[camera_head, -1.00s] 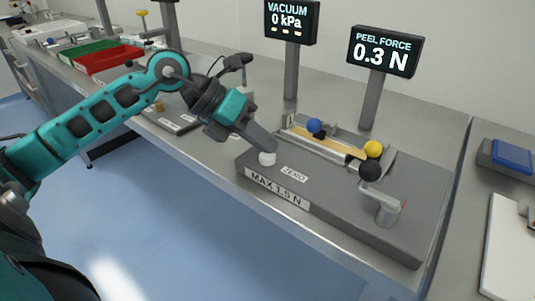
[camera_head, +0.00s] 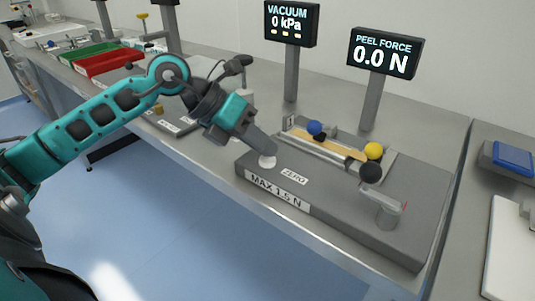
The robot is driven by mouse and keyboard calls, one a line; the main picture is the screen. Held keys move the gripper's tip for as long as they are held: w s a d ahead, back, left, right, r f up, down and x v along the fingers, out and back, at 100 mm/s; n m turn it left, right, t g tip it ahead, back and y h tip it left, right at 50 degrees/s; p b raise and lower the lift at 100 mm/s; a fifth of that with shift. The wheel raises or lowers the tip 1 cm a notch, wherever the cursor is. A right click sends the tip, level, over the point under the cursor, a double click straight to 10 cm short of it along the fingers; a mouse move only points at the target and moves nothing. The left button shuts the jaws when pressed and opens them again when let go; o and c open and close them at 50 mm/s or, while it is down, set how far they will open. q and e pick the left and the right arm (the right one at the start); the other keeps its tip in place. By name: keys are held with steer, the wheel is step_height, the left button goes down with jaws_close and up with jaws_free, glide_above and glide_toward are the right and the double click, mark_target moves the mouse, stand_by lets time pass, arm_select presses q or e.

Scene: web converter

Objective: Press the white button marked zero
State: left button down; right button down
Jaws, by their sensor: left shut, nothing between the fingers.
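The white button (camera_head: 267,162) sits on the grey peel tester base (camera_head: 330,205), left of a label reading ZERO (camera_head: 294,177). My left gripper (camera_head: 268,151) is shut and empty, its fingertips right on top of the button, seemingly touching it. The fingers hide part of the button's top. The button looks low against the base. The peel force display (camera_head: 384,53) reads 0.0 N. My right gripper does not show.
A vacuum display (camera_head: 291,23) reads 0 kPa. Red (camera_head: 107,63) and green trays stand far left.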

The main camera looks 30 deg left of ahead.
mark_target(261, 158)
arm_select(q)
steer(key=shift+r+p, duration=0.45)
steer(key=shift+r, duration=0.4)
steer(key=shift+r, duration=0.1)
step_height(261, 158, up, 5)
steer(key=p, duration=0.3)
steer(key=shift+p, duration=0.3)
stand_by(0.4)
